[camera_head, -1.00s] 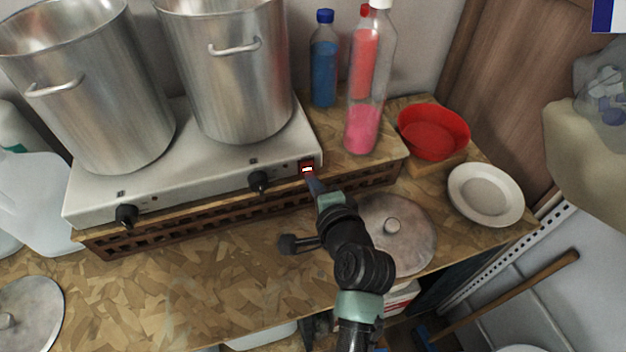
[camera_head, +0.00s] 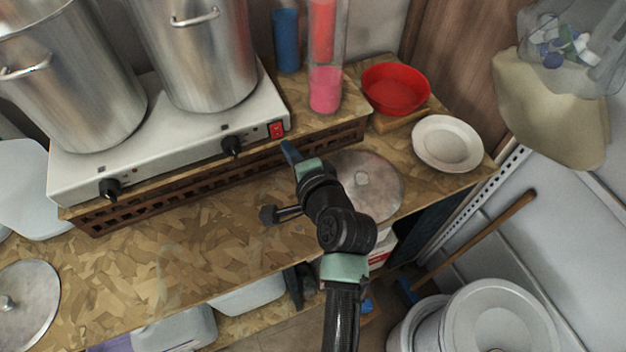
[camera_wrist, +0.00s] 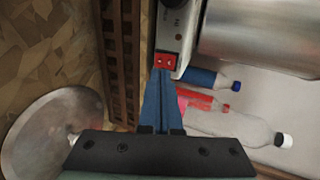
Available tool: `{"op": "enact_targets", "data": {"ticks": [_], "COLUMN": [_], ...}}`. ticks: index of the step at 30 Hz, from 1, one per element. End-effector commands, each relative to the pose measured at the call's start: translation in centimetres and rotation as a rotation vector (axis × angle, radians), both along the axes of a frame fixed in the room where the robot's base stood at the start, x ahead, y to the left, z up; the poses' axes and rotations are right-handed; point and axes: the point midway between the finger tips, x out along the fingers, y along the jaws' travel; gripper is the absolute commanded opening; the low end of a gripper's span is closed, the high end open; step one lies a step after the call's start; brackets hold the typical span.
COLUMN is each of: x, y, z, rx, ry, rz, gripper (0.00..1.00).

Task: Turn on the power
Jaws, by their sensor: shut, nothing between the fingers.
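The hot plate (camera_head: 190,145) is a long white two-burner unit on a wooden shelf. Its red power switch (camera_head: 276,129) sits at the right end of the front panel, and its face looks bright red. In the wrist view the red switch (camera_wrist: 165,61) lies just beyond the fingertips. My gripper (camera_head: 288,147) is shut and empty, with its blue fingers just below and in front of the switch, a small gap apart in the head view. The wrist view shows the closed gripper fingers (camera_wrist: 160,76) pointing at the switch. Two black knobs (camera_head: 232,146) (camera_head: 110,189) are on the same panel.
Two steel pots (camera_head: 205,60) (camera_head: 68,85) stand on the hot plate. Blue (camera_head: 287,42) and pink (camera_head: 326,88) bottles stand behind its right end. A red bowl (camera_head: 396,90), white plate (camera_head: 447,143) and pot lid (camera_head: 366,187) are to the right. The counter front is mostly clear.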

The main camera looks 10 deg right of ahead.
Motion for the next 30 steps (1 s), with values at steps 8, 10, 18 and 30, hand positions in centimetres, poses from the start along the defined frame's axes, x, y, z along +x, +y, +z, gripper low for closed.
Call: {"op": "enact_targets", "data": {"ticks": [8, 10, 18, 30], "x": [-4.8, -5.8, -8.2, -8.5], "y": [-1.7, -2.0, -2.8, -2.8], "z": [1.9, 2.5, 3.7, 3.8], "rx": [-0.001, -0.001, -0.001, 0.0], "ry": [-0.002, -0.002, -0.003, -0.001], "rz": [-0.005, -0.005, -0.002, -0.002], "gripper": [0.0, 0.0, 0.0, 0.0]}}
